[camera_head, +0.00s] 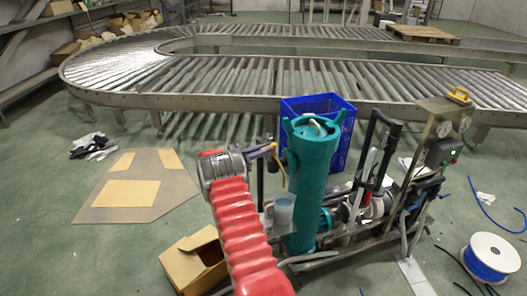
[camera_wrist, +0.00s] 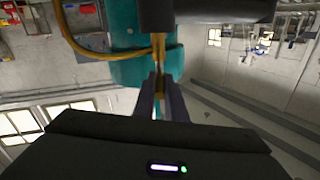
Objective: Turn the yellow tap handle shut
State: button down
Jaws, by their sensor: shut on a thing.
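My gripper (camera_wrist: 160,88) is shut on a narrow yellow piece (camera_wrist: 161,82), which appears to be the tap handle. The dark fingers cover most of it, so its angle is hard to tell. In the head view my gripper (camera_head: 272,149) is at the upper left side of the upright teal cylinder (camera_head: 314,185). The handle cannot be made out clearly there. The teal body also shows behind the fingers in the wrist view (camera_wrist: 130,72).
A yellow hose (camera_wrist: 85,48) curves left of my fingers. A dark bar (camera_wrist: 205,12) crosses above them. A blue crate (camera_head: 343,160) is behind the cylinder. The pump frame with gauges (camera_head: 437,130) stands to the right. An open cardboard box (camera_head: 190,262) lies on the floor at left.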

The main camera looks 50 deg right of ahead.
jog(key=shift+w+d+r+m+g+y, duration=0.15)
jog(key=shift+d+m+g+y, duration=0.2)
jog(key=shift+m+g, duration=0.4)
jog(key=shift+w+d+r+m+g+y, duration=0.2)
jog(key=shift+m+g+y, duration=0.3)
jog(key=shift+g, duration=0.45)
jog(key=shift+d+g, duration=0.1)
jog(key=shift+g, duration=0.2)
jog(key=c, duration=1.8)
grip_release()
jog(key=shift+c, duration=0.2)
jog(key=shift+f, duration=0.15)
jog(key=shift+a+f, duration=0.1)
jog(key=shift+a, duration=0.1)
jog(key=v, duration=0.7)
jog(key=shift+w+a, duration=0.15)
